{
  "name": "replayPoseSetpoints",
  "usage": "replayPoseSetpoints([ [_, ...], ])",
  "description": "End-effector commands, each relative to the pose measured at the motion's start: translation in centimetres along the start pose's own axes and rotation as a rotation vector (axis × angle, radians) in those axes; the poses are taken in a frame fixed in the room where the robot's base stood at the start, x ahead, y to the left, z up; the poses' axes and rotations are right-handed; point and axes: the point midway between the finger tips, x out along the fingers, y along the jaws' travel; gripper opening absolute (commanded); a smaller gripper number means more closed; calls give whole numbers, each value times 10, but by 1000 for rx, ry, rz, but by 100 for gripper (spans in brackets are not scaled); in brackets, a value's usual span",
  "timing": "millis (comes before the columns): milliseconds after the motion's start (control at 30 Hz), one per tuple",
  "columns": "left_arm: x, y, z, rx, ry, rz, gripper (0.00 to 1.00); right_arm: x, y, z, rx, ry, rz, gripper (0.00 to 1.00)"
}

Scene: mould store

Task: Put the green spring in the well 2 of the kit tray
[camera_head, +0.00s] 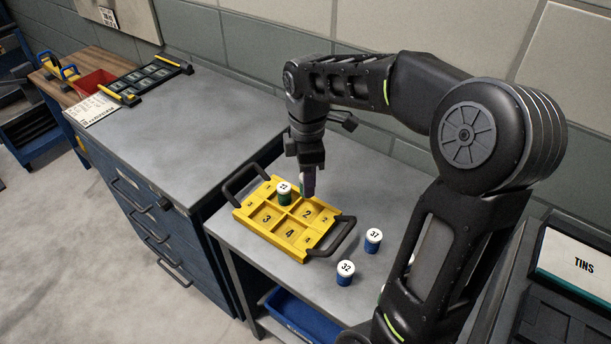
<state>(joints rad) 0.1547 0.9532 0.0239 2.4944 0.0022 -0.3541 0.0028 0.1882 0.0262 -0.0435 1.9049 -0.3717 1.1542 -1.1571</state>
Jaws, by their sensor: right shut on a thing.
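The yellow kit tray (247,221) lies on the grey bench top, with dark handles at its two ends and numbered wells. Wells 2, 3 and 4 show their numbers and look empty. A green, white-topped cylinder (285,196) stands upright in the remaining large well, at the back left. My right gripper (309,187) points down above the tray, just right of that cylinder and behind well 2. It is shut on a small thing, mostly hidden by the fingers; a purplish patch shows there. I cannot make out a green spring. My left gripper is out of view.
Two blue, white-topped cylinders, marked 37 (373,240) and 32 (345,273), stand right of the tray. A blue bin (300,318) sits below the bench top. A wide grey cabinet top (190,125) is mostly clear. A TINS sign (580,262) stands at right.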

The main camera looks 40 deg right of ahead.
Motion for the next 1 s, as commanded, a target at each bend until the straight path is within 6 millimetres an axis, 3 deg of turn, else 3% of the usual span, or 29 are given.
replayPoseSetpoints([
  [700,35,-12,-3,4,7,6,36,47,0,0,0,0,1,0],
  [1000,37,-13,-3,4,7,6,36,52,0,0,1,0,1,0],
])
